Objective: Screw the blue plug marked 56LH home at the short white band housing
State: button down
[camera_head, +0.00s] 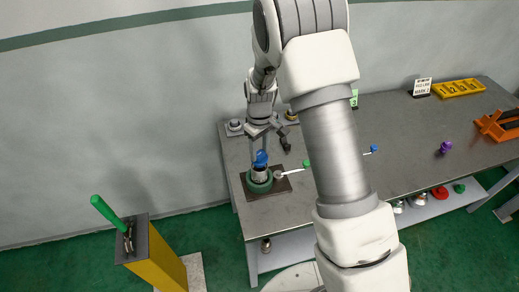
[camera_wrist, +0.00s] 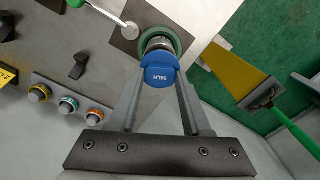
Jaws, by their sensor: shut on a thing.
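The blue plug (camera_wrist: 160,76), its label reading 56LH, is between the fingers of my gripper (camera_wrist: 160,68) in the wrist view. My gripper (camera_head: 261,153) is shut on the plug, pointing down, at the left end of the bench in the head view, where the blue plug (camera_head: 261,159) also shows. Directly beneath is a short housing (camera_head: 259,173) with a pale band, standing in a round green vise (camera_head: 258,186) on a dark plate. The plug lines up with the housing's mouth; how deep it sits cannot be told.
A white-tipped lever (camera_head: 291,172) with a green end lies beside the vise. A yellow post (camera_head: 160,266) with a green handle stands on the floor at left. A purple plug (camera_head: 446,146), an orange rack (camera_head: 497,126) and a yellow tray (camera_head: 458,88) are on the right of the bench.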

aim_at(259, 154)
jog(key=shift+f+b, duration=1.45)
jog(key=shift+f, duration=0.1)
dwell(0.9)
jog(key=shift+c, duration=1.4)
grip_release()
notch_tip(259, 154, up, 17)
jog(key=s+d+r+m+t, duration=0.35)
jog(key=s+d+r, duration=0.25)
jog(key=s+r, duration=0.5)
jog(key=s+d+m+t, duration=0.1)
jog(key=s+d+m, duration=0.1)
jog(key=s, duration=0.5)
jog(key=s+d+r+m+t, duration=0.1)
jog(key=s+d+m, duration=0.1)
jog(key=s, duration=0.5)
jog(key=shift+s, duration=0.15)
